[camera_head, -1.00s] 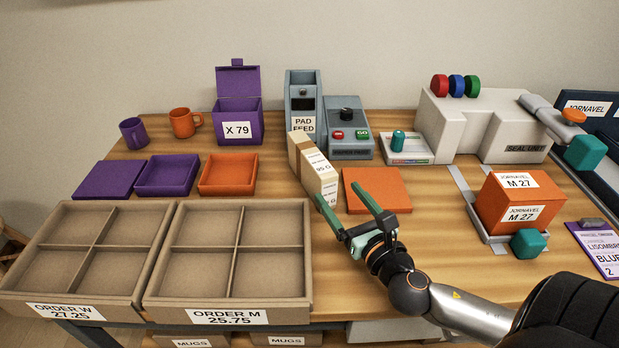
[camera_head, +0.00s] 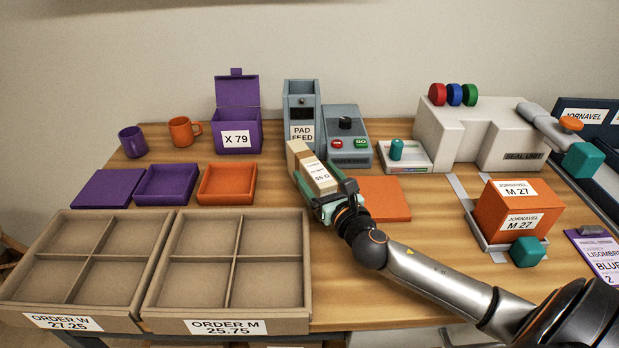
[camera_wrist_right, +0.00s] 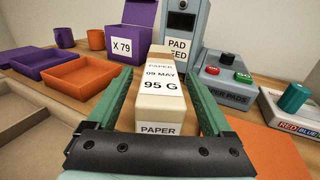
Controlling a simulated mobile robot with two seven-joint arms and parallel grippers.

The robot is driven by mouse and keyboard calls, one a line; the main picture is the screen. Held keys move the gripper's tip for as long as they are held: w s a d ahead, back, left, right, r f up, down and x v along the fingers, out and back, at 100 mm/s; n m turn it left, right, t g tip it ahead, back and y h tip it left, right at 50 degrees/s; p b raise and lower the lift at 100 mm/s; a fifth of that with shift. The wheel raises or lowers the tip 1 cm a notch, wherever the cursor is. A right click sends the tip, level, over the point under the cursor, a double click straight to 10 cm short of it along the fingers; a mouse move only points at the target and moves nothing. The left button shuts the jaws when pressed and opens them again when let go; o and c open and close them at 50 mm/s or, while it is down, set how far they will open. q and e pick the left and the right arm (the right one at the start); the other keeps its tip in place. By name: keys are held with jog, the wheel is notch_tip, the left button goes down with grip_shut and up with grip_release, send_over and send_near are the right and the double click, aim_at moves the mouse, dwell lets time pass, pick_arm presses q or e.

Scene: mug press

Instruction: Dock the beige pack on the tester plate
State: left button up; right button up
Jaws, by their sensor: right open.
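The beige pack (camera_head: 303,156), labelled 95 G, stands on the wooden table in front of the pad feed machine. My right gripper (camera_head: 318,178) is open, with its green fingers on either side of the pack's near part. In the right wrist view the pack (camera_wrist_right: 158,97) lies between the two fingers (camera_wrist_right: 160,78), with a small gap seen on each side. A low white unit (camera_head: 405,163) with a teal cylinder on top stands behind and to the right; I cannot tell whether it is the tester plate. My left gripper is not in view.
The pad feed tower (camera_head: 301,110) and the grey button unit (camera_head: 346,150) stand behind the pack. A flat orange panel (camera_head: 385,197) lies right of it. The orange tray (camera_head: 227,184) and the divided order box (camera_head: 160,290) are to the left.

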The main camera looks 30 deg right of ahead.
jog(key=shift+w+d, duration=0.15)
jog(key=shift+w, duration=0.85)
grip_shut()
